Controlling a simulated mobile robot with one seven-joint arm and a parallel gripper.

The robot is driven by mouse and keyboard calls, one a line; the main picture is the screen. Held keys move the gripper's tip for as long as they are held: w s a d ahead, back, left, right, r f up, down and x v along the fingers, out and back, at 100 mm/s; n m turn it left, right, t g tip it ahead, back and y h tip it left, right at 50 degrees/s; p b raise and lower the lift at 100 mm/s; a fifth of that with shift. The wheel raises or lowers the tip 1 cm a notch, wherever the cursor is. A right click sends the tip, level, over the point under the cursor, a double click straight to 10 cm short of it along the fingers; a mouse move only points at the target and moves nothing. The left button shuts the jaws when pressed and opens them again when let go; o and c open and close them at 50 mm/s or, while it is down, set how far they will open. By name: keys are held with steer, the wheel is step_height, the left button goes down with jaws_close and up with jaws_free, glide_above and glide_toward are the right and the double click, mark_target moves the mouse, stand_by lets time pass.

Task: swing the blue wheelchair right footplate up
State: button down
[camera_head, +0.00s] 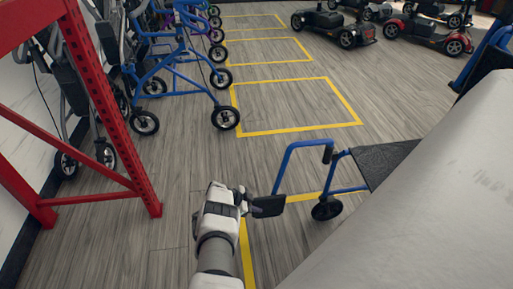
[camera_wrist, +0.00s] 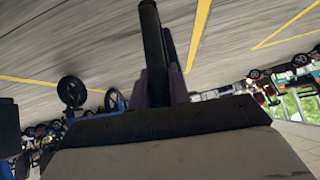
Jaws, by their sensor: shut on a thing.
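The blue wheelchair (camera_head: 297,147) stands at the lower right, its blue tube frame, black seat and a small black front caster (camera_head: 326,208) in view. A black footplate (camera_head: 268,206) sticks out low at its front, toward my gripper. My gripper (camera_head: 247,203) is shut on the outer end of this footplate. In the wrist view the footplate (camera_wrist: 153,40) shows as a narrow dark bar rising from between the jaws (camera_wrist: 160,90). Its exact tilt is hard to tell. The other footplate and most of the wheelchair are hidden behind a large pale surface.
A red metal rack (camera_head: 118,110) stands at the left, with walkers behind it. A blue rollator (camera_head: 180,65) stands beyond. Mobility scooters (camera_head: 430,35) are at the back right. Yellow-marked floor bays (camera_head: 295,105) in the middle are clear.

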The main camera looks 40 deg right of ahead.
steer(key=shift+w+d+f+n+g+b, duration=0.1)
steer(key=shift+w+d+n+g+b, duration=0.3)
steer(key=shift+b, duration=0.85)
steer(key=shift+w+b, duration=0.15)
steer(key=shift+b, duration=0.15)
steer(key=shift+r+y, duration=0.2)
steer(key=shift+y, duration=0.1)
steer(key=c, duration=1.3)
jaws_free()
